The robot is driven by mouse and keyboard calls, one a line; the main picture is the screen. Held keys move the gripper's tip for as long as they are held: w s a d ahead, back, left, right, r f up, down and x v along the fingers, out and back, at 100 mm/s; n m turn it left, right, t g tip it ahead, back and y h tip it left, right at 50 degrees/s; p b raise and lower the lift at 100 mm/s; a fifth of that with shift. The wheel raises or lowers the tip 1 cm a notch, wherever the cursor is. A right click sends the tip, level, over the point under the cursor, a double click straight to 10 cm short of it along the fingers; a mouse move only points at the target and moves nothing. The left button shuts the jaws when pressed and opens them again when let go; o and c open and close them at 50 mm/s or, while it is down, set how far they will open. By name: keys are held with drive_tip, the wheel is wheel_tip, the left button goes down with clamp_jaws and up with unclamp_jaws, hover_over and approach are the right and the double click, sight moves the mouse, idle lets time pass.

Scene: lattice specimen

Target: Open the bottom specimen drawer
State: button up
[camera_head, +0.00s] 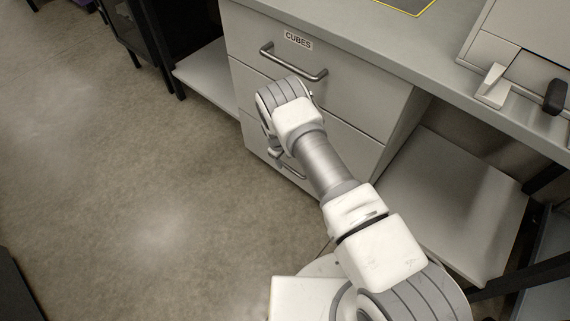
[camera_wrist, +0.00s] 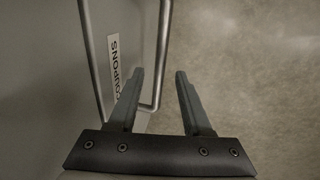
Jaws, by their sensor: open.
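The grey cabinet has stacked drawers, and the bottom drawer (camera_head: 253,137) is largely hidden by my arm. Part of a metal handle (camera_head: 292,172) shows low on it, just below my gripper (camera_head: 275,153). In the wrist view, my gripper (camera_wrist: 159,75) is open and empty, with its two dark fingers apart. A metal handle (camera_wrist: 161,50) runs between the fingertips in the picture. It stands beside a label reading COUPONS (camera_wrist: 115,65). I cannot tell how deep the handle sits between the fingers. The drawers look shut.
The top drawer (camera_head: 345,85) is labelled CUBES and has its own handle (camera_head: 293,64). A second metal bar (camera_wrist: 95,60) lies left of the label in the wrist view. The countertop (camera_head: 400,50) overhangs a shelf (camera_head: 455,200) at right. The floor (camera_head: 130,170) at left is clear.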

sight(285, 164)
drive_tip(key=shift+w+d+f+b, duration=0.15)
drive_tip(key=shift+f+b, duration=0.1)
drive_tip(key=shift+f, duration=0.5)
drive_tip(key=shift+w+f+b, duration=0.1)
drive_tip(key=shift+f+b, duration=0.15)
drive_tip(key=shift+f, duration=0.5)
clamp_jaws()
